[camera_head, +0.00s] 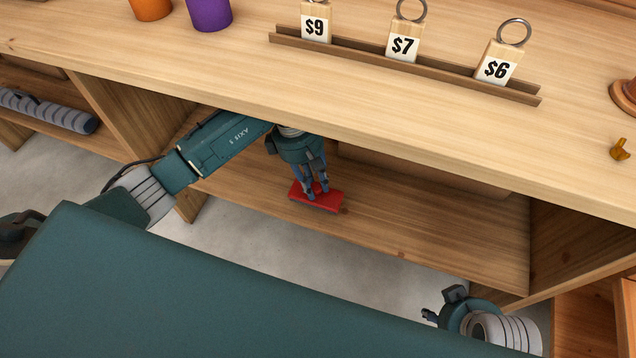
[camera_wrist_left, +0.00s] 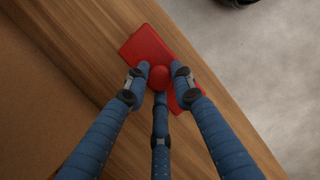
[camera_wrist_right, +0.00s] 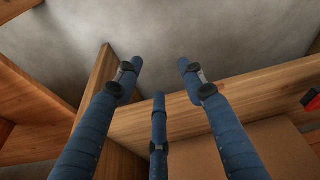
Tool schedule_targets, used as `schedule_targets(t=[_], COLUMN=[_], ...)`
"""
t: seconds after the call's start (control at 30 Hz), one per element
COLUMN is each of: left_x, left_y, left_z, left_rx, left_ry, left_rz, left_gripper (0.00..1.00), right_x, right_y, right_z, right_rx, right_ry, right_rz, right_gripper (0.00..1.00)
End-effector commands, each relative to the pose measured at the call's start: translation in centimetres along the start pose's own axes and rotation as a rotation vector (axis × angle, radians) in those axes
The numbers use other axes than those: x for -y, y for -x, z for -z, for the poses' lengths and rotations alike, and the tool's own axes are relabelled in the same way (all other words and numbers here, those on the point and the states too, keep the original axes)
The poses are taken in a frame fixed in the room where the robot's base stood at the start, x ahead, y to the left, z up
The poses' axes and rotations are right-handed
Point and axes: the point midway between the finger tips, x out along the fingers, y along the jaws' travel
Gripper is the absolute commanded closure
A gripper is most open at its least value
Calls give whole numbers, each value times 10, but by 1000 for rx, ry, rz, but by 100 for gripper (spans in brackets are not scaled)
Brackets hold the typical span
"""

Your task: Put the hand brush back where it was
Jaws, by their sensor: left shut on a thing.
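The hand brush is a flat red block (camera_head: 326,203) with a round red knob (camera_wrist_left: 159,78) on top. It is at the front part of the lower wooden shelf (camera_head: 400,235), under the counter. My left gripper (camera_head: 317,192) points down with its fingers shut around the knob. The brush's underside is hidden, so I cannot tell whether it touches the shelf. My right gripper (camera_wrist_right: 160,75) has its fingers apart with nothing between them. In the head view it is low at the right (camera_head: 430,315), outside the shelf.
The counter (camera_head: 300,85) overhangs the shelf. A wooden upright (camera_head: 125,120) stands left of the bay, another at right. On the counter are a price rack (camera_head: 350,58) with three tags, an orange cup (camera_head: 150,8) and a purple cup (camera_head: 209,12). The shelf's right half looks clear.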

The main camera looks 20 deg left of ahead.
Motion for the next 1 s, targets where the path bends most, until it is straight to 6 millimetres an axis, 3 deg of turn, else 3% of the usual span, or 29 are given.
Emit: schedule_targets(t=[0.1, 0.2, 0.5, 0.87, 0.9, 1.0], left_x=[-20, -25, -26, -26, -26, -26], left_y=[1, 1, -30, -35, -35, -34], left_z=[3, 5, 13, 16, 15, 15], left_rx=[1, 1, 2, -2, -2, -1], left_ry=[2, 0, 1, -1, -1, 0], left_rz=[-3, -1, 1, -1, -1, -1], left_gripper=[100, 100, 100, 100, 72, 57], right_x=[0, -1, -1, -1, -1, -1], right_y=[10, 14, 30, 28, 28, 29], right_z=[1, 1, 0, -1, -1, -1], right_rx=[-7, -8, -16, -16, -16, -15], right_ry=[-1, -1, -2, -2, -2, -2], right_rz=[-1, -1, -3, -3, -3, -3], right_gripper=[60, 60, 60, 60, 60, 60])
